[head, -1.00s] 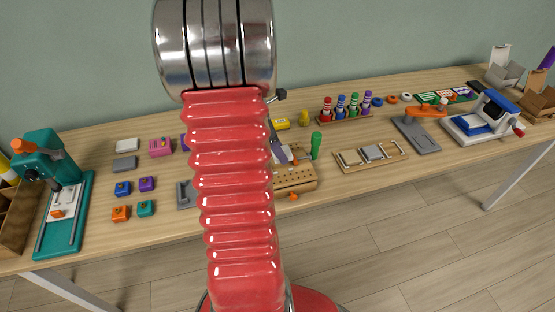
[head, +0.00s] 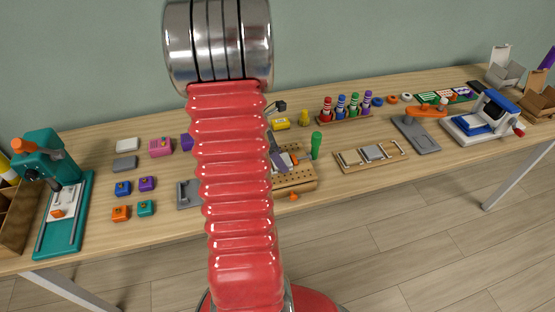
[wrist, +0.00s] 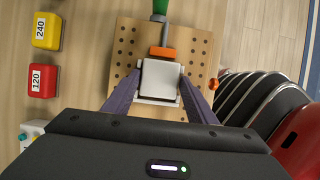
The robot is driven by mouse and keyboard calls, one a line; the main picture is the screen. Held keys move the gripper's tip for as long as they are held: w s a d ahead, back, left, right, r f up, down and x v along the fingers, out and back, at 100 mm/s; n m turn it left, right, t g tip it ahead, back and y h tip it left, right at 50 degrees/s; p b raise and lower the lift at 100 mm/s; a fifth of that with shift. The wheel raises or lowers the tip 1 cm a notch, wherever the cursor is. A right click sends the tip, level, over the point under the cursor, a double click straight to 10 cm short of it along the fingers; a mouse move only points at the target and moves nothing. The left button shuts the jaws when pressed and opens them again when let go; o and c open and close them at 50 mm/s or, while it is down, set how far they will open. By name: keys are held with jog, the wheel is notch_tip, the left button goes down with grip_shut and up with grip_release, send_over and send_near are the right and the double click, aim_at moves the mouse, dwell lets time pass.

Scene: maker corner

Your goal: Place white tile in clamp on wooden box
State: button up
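The wooden box (wrist: 196,48) has rows of holes in its top; it also shows in the head view (head: 303,178). Its clamp has a green handle (wrist: 160,6), a metal rod and an orange pad (wrist: 162,54). The white tile (wrist: 159,80) is over the box, just in front of the orange pad; I cannot tell whether they touch. My gripper (wrist: 161,76) has its purple fingers against the tile's two sides and appears shut on it. In the head view my arm hides part of the gripper (head: 278,155).
Yellow (wrist: 46,30) and red (wrist: 42,81) blocks lie left of the box in the wrist view. An orange knob (wrist: 212,84) sticks out at the box's edge.

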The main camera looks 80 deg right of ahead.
jog(key=o, duration=0.3)
jog(key=shift+r, duration=0.15)
jog(key=v, duration=1.2)
dwell(0.4)
jog(key=shift+w+a, duration=0.1)
